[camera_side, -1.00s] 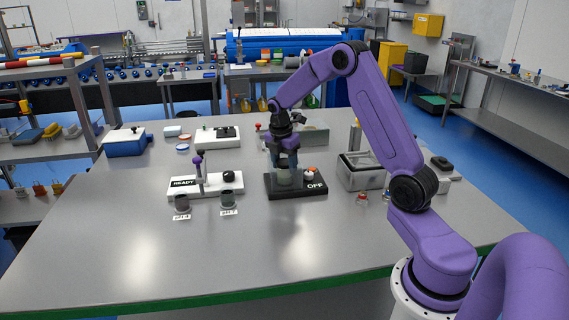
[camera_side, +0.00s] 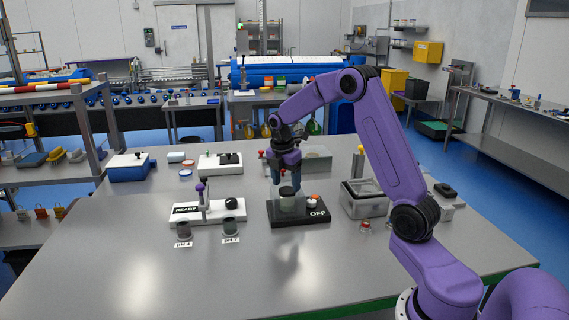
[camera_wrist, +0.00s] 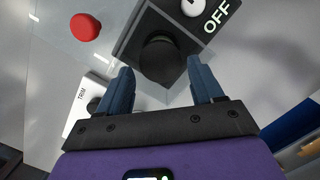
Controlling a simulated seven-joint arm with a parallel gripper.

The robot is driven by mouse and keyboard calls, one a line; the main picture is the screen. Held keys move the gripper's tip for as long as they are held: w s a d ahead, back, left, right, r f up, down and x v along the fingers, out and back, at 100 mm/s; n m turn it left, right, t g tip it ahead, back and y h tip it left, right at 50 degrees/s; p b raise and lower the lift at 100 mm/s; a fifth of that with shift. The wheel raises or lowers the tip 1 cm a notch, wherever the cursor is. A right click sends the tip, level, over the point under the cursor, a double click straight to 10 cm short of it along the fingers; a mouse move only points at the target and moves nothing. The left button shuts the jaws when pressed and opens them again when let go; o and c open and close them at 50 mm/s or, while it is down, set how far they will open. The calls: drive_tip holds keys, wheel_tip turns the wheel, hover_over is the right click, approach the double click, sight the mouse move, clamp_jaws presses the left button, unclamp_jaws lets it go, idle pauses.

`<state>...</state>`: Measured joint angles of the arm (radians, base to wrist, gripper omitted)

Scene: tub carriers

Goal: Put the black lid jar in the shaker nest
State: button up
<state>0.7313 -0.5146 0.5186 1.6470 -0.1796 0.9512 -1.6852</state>
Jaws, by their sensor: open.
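The black lid jar (camera_side: 290,204) stands upright on the black shaker base (camera_side: 317,218) marked OFF, at the place of its nest. Its dark round lid (camera_wrist: 160,60) shows from above in the wrist view. The nest's rim is hard to make out, so I cannot tell how deep the jar sits. My gripper (camera_side: 285,181) is just above the jar, its fingers apart and holding nothing. In the wrist view my gripper (camera_wrist: 160,78) has one finger on each side of the lid, with gaps between.
A white READY stand (camera_side: 190,211) with a purple-topped post is left of the shaker. Two grey cups (camera_side: 184,229) (camera_side: 231,228) stand before it with pH labels. A grey metal bath (camera_side: 363,204) is close on the right. The front table is clear.

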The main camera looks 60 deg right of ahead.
sight(284, 192)
wheel_tip(284, 192, up, 7)
drive_tip(key=a, duration=0.1)
drive_tip(key=s+a+m, duration=0.1)
drive_tip(key=s+a, duration=0.3)
drive_tip(key=a, duration=0.3)
drive_tip(key=s+a+m+y, duration=0.1)
drive_tip(key=s+a, duration=0.3)
drive_tip(key=a, duration=0.3)
drive_tip(key=s+a, duration=0.4)
drive_tip(key=a, duration=0.3)
drive_tip(key=s+a+f+m, duration=0.1)
drive_tip(key=s+a, duration=0.1)
drive_tip(key=s, duration=0.8)
drive_tip(key=s+a+f+m+y, duration=0.1)
drive_tip(key=s+a+f+m, duration=0.1)
drive_tip(key=s, duration=0.9)
drive_tip(key=shift+f, duration=0.2)
